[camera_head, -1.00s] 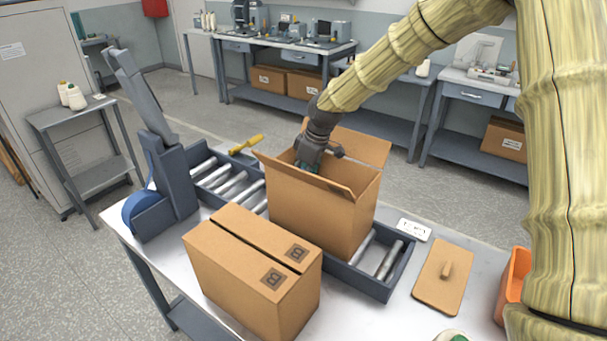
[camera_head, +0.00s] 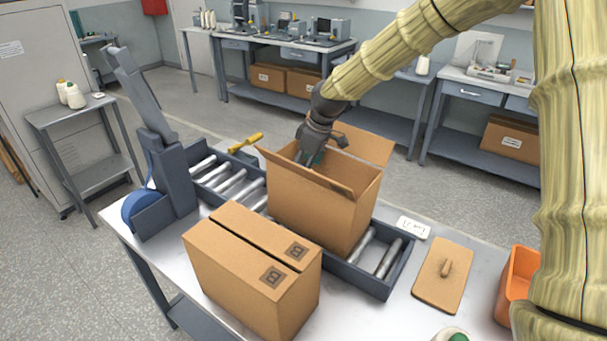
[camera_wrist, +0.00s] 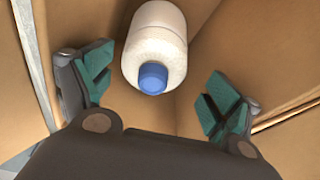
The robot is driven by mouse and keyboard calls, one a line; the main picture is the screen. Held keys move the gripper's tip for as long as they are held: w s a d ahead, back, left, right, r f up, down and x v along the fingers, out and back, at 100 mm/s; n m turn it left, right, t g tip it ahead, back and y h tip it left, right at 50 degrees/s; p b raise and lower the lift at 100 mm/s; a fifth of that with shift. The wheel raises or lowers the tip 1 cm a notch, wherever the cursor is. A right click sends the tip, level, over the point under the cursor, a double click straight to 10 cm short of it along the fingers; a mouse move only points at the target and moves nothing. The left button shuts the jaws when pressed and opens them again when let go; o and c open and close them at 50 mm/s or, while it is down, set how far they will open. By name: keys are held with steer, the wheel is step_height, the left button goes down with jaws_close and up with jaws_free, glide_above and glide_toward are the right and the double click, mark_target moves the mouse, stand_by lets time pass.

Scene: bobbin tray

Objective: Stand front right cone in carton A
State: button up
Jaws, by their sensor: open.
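An open cardboard carton (camera_head: 318,212) stands on the roller conveyor with its flaps up; no letter shows on it, so I cannot confirm it is carton A. My gripper (camera_head: 312,158) is at its mouth, its fingertips partly hidden by the walls. In the wrist view, my gripper (camera_wrist: 160,98) is open, its green-padded fingers wide apart. A white yarn cone (camera_wrist: 155,38) with a blue tip is inside the carton between and beyond the fingers, touching neither, tip towards me. Its base is out of clear sight. Another pale cone with a green tip (camera_head: 453,336) is cut by the bottom edge.
A closed carton marked B (camera_head: 250,270) stands in front of the open one. A wooden board with a peg (camera_head: 442,280), a white card (camera_head: 413,227) and an orange bin (camera_head: 517,282) are to the right. A grey upright device (camera_head: 170,180) stands left.

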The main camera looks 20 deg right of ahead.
steer(key=v, duration=0.9)
steer(key=shift+r, duration=0.2)
